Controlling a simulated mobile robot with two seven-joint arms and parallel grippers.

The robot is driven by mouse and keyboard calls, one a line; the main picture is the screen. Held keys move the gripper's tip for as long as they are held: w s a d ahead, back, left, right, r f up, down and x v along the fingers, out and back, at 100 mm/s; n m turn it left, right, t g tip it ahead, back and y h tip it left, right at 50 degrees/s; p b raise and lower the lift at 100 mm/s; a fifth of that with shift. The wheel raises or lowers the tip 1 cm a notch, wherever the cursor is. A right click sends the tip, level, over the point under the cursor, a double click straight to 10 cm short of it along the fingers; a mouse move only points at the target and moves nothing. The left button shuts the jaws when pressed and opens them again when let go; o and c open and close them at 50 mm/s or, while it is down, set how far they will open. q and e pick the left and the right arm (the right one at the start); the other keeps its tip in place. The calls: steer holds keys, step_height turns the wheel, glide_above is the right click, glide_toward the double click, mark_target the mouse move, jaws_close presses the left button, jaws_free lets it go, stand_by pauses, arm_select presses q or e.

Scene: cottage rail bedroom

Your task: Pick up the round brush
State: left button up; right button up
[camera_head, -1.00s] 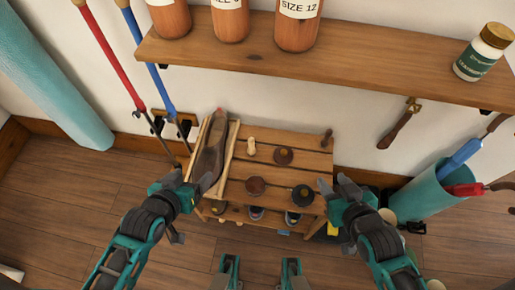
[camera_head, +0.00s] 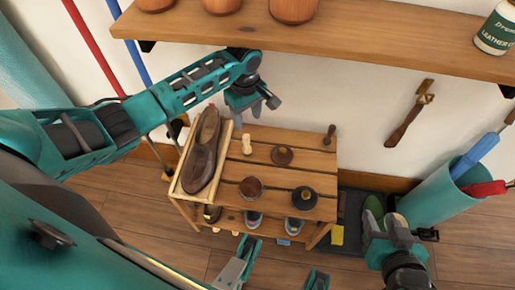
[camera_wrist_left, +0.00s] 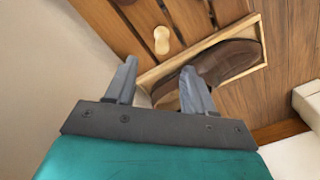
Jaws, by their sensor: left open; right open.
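Small items stand on a slatted wooden bench (camera_head: 290,135): a pale wooden knob-shaped piece (camera_head: 247,144), a brown round piece (camera_head: 282,155), a brown round tin-like piece (camera_head: 251,188), a black round piece (camera_head: 304,199) and a dark handled piece (camera_head: 329,135). I cannot tell for certain which is the round brush. My left gripper (camera_head: 255,105) is open and empty above the bench's back edge, behind the pale piece. In the left wrist view, the pale piece (camera_wrist_left: 162,42) lies beyond the open fingers (camera_wrist_left: 158,75). My right gripper (camera_head: 385,222) is open, right of the bench.
A brown shoe (camera_head: 203,150) lies in a wooden tray (camera_head: 184,190) on the bench's left side. Shoes sit on the lower level. A teal bin (camera_head: 432,190) stands at the right; a hanging brush (camera_head: 408,122) is on the wall.

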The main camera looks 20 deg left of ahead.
mark_target(246, 141)
arm_select(q)
step_height(246, 141, down, 7)
steer(key=b, duration=0.3)
steer(key=shift+a+f, duration=0.1)
steer(key=shift+f, duration=0.1)
step_height(246, 141, down, 5)
steer(key=b, duration=0.3)
steer(key=shift+s+a, duration=0.1)
steer(key=shift+a, duration=0.05)
steer(key=shift+f, duration=0.1)
jaws_close()
